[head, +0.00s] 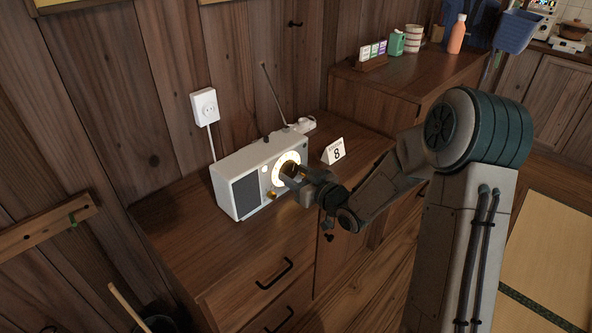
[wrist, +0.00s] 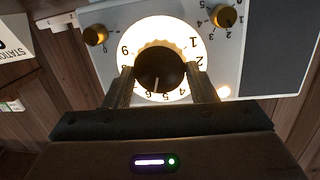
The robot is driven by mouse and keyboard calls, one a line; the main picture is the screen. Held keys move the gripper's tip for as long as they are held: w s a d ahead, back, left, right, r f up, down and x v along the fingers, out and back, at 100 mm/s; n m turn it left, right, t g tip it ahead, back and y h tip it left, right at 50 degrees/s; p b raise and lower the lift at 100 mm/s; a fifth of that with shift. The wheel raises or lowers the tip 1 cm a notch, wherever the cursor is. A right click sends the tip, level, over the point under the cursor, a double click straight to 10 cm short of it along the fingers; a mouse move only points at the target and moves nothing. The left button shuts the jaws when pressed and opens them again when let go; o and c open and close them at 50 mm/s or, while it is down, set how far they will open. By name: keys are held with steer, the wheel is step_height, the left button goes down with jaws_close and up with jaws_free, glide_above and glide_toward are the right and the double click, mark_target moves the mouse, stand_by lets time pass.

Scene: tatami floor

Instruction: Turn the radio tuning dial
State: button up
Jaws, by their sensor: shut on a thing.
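A white radio (head: 240,171) with a dark speaker grille stands on the wooden cabinet in the head view. Its lit round dial face (wrist: 182,38) carries numbers, and the wrist view shows it upside down. The dark tuning dial (wrist: 158,72) sits at its middle, with a pale pointer line near the 6. My gripper (wrist: 161,84) is shut on the tuning dial, one finger on each side. In the head view, my gripper (head: 299,176) reaches the radio's front from the right and hides part of the dial.
Two small brass knobs, one (wrist: 95,35) and another (wrist: 226,17), flank the dial. A white sign (head: 334,151) reading 8 stands right of the radio. A thin antenna (head: 273,92) rises behind it. A wall outlet box (head: 204,105) is behind left. The cabinet top (head: 172,213) is clear at left.

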steer(key=m+p, duration=0.4)
steer(key=shift+d+r+g, duration=0.15)
steer(key=shift+r+g, duration=0.1)
steer(key=shift+g, duration=0.05)
steer(key=m+p, duration=0.3)
steer(key=shift+w+g+y, duration=0.15)
steer(key=shift+g+y, duration=0.15)
steer(key=shift+y, duration=0.1)
steer(key=m+p, duration=0.2)
steer(key=m, duration=0.1)
steer(key=shift+d+f+y+p, duration=0.1)
steer(key=shift+y+p, duration=0.2)
steer(key=shift+p, duration=0.05)
steer(key=shift+f+m+p, duration=0.1)
steer(key=shift+m+p, duration=0.65)
steer(key=shift+m, duration=0.35)
steer(key=shift+g, duration=0.4)
steer(key=shift+f, duration=0.1)
steer(key=o, duration=1)
steer(key=shift+d, duration=0.1)
